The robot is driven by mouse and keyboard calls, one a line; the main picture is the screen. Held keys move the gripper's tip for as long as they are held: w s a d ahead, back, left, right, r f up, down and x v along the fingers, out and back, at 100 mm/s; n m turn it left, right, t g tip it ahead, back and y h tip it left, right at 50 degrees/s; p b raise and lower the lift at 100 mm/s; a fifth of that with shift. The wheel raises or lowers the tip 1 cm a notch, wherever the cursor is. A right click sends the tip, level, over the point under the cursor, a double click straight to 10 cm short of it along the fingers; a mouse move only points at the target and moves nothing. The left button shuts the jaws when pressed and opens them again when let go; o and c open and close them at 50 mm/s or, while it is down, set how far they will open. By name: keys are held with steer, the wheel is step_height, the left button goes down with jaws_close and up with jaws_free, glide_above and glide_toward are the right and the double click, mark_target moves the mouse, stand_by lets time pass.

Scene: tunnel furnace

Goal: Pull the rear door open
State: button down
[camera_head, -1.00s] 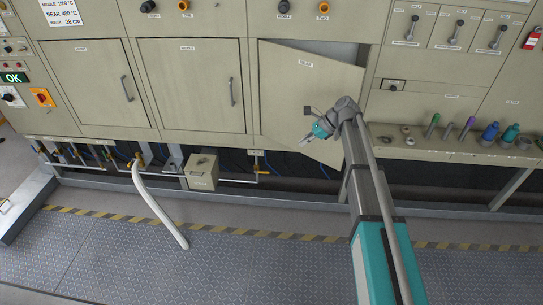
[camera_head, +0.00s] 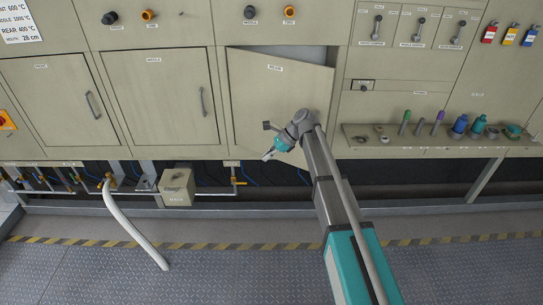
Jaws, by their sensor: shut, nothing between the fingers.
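The rear door (camera_head: 277,95) is the beige panel labelled REAR, right of the middle door. My gripper (camera_head: 267,157) is shut and empty in front of the door's lower part. Whether it touches the door I cannot tell. My wrist covers part of the door's right side, and the door's handle cannot be made out.
The middle door (camera_head: 155,95) and front door (camera_head: 58,100) are closed. A shelf (camera_head: 350,149) with coloured tools juts out at right. A small beige box (camera_head: 176,188) and white hose (camera_head: 133,228) are below.

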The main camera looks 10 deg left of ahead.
steer(key=s+a+f+b, duration=0.2)
steer(key=a, duration=0.4)
steer(key=shift+s+a+f, duration=0.15)
steer(key=shift+s+f, duration=0.15)
steer(key=shift+f, duration=0.1)
stand_by(1.5)
steer(key=w+d+r+p, duration=0.3)
steer(key=w+r+p, duration=0.3)
steer(key=w, duration=0.4)
steer(key=shift+w+r+p, duration=0.3)
steer(key=shift+r+p, duration=0.1)
steer(key=shift+r, duration=0.1)
steer(key=shift+d, duration=0.1)
